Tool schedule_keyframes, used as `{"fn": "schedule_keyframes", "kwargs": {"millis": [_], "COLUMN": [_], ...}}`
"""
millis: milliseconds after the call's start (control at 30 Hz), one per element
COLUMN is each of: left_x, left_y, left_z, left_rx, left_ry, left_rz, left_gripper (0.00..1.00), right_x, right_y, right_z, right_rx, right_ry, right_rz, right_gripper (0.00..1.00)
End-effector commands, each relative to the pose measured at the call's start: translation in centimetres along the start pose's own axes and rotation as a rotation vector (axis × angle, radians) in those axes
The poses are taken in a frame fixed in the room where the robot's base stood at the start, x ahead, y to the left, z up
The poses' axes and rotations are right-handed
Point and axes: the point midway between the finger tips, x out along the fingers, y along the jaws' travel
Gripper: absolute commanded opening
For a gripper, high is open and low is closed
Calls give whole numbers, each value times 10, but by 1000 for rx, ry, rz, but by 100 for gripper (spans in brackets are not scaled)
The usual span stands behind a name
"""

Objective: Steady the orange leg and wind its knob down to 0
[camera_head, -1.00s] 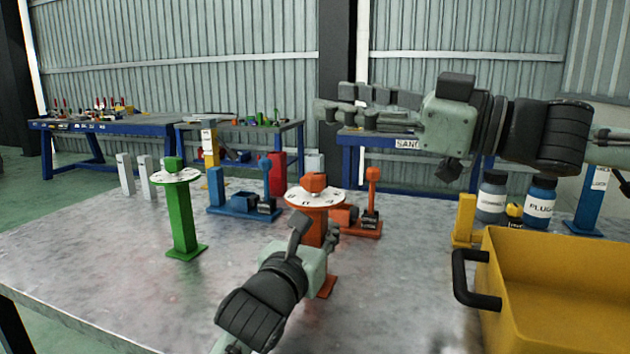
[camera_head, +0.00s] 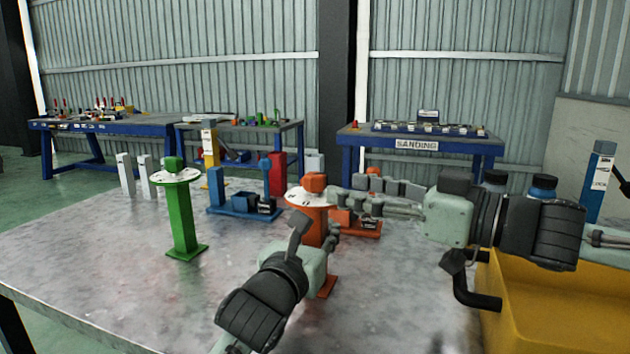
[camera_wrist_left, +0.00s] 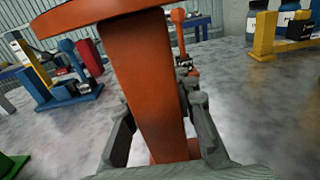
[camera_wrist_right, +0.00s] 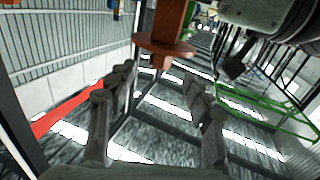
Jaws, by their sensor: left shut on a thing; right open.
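The orange leg (camera_head: 313,228) stands upright on the table, with a white marked dial (camera_head: 299,198) and an orange knob (camera_head: 314,182) on top. My left gripper (camera_head: 322,240) is shut around its post below the dial; the post (camera_wrist_left: 145,80) fills the left wrist view between the fingers. My right gripper (camera_head: 348,188) is open and empty, just right of the knob at about its height. In the right wrist view the leg (camera_wrist_right: 170,18) appears upside down, its disc (camera_wrist_right: 165,48) ahead of my open fingers (camera_wrist_right: 160,82). The dial reading is too small to tell.
A green leg (camera_head: 180,215) stands to the left. Blue (camera_head: 240,205) and orange (camera_head: 365,228) fixtures stand behind. A yellow bin (camera_head: 550,300) with a black handle is at front right, below my right arm. The front left of the table is clear.

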Motion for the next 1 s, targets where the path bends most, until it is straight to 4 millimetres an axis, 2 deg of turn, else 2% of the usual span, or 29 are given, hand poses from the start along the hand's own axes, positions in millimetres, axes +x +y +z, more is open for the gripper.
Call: {"fn": "schedule_keyframes", "kwargs": {"millis": [200, 400, 800, 1000], "left_x": [0, 0, 0, 0], "left_y": [0, 0, 0, 0], "left_z": [0, 0, 0, 0], "left_rx": [0, 0, 0, 0], "left_ry": [0, 1, 1, 1], "left_rz": [0, 0, 0, 0], "left_gripper": [0, 0, 0, 0], "right_x": [43, 68, 75, 75], "right_y": [-2, 0, 0, 0], "right_z": [1, 1, 1, 1], "right_rx": [1, 0, -1, -1], "right_ry": [1, 1, 1, 1], "right_rz": [-4, -2, 0, 0], "right_gripper": [51, 51, 51, 28]}}
